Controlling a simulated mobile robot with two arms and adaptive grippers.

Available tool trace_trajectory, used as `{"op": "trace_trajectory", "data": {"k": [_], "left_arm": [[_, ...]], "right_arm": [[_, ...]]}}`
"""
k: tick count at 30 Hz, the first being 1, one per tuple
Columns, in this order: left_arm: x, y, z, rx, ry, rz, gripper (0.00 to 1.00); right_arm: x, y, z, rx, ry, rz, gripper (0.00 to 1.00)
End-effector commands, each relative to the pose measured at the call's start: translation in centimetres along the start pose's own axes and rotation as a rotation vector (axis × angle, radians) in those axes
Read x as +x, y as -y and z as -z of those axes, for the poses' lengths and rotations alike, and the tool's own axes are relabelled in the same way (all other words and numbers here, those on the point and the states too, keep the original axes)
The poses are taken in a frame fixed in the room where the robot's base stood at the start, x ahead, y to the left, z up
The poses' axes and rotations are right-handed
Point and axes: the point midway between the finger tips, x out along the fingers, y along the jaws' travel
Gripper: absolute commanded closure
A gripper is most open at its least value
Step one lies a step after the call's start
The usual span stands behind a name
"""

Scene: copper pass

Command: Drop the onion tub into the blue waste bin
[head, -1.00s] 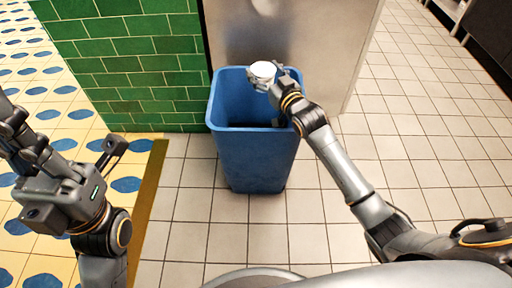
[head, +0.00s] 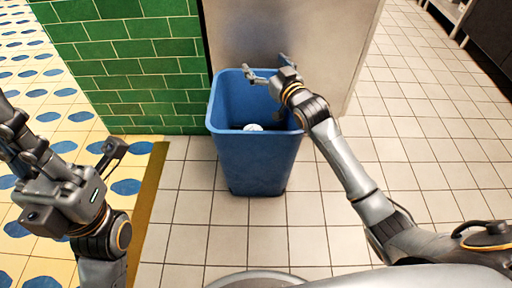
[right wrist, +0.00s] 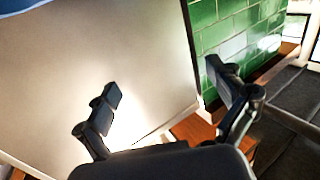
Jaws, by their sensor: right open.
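The blue waste bin (head: 256,165) stands upright on the tiled floor in the middle of the head view. The onion tub (head: 253,127) shows as a small white shape inside the bin, partly hidden by the near rim. My right gripper (head: 265,68) is open and empty above the bin's far right side. Its two spread fingers (right wrist: 170,100) show in the right wrist view with nothing between them. My left gripper (head: 112,160) is at the left of the head view, away from the bin; its fingers are not clear enough to tell their opening.
A green tiled wall (head: 130,65) stands behind the bin to the left, and a plain metal panel (head: 300,35) stands directly behind it. The pale tiled floor (head: 410,130) to the right is clear. Yellow and blue tiles lie at the left.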

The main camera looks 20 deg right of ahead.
Motion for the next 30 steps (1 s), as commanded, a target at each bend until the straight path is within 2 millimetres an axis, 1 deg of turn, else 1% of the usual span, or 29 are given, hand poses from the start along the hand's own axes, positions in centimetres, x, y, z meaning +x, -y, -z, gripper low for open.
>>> {"op": "trace_trajectory", "data": {"k": [1, 3, 6, 10, 15, 26, 28, 30], "left_arm": [[0.0, 0.0, 0.0, 0.0, 0.0, 0.0, 1.0], [0.0, 0.0, 0.0, 0.0, -0.001, -0.001, 1.0], [0.0, 0.0, 0.0, 0.0, -0.001, -0.001, 1.0], [0.0, 0.0, 0.0, 0.0, -0.001, -0.001, 1.0], [0.0, 0.0, 0.0, 0.0, -0.001, -0.001, 1.0], [0.0, 0.0, 0.0, 0.0, -0.001, 0.0, 1.0], [0.0, 0.0, 0.0, 0.0, 0.0, 0.0, 1.0], [0.0, 0.0, 0.0, -0.001, 0.004, 0.001, 1.0]], "right_arm": [[0.0, 0.0, 1.2, -0.001, -0.005, 0.0, 0.06], [0.0, 0.0, 2.7, -0.002, -0.005, 0.0, 0.06], [0.0, 0.0, 4.4, -0.003, -0.004, 0.0, 0.06], [0.0, 0.0, 5.8, -0.002, -0.003, 0.0, 0.06], [0.0, 0.0, 6.5, -0.001, -0.001, -0.001, 0.06], [0.0, 0.0, 6.5, -0.001, -0.001, -0.001, 0.06], [-0.1, 0.2, 6.6, -0.001, -0.008, 0.004, 0.06], [-0.7, 1.1, 6.9, -0.002, -0.041, 0.02, 0.06]]}}
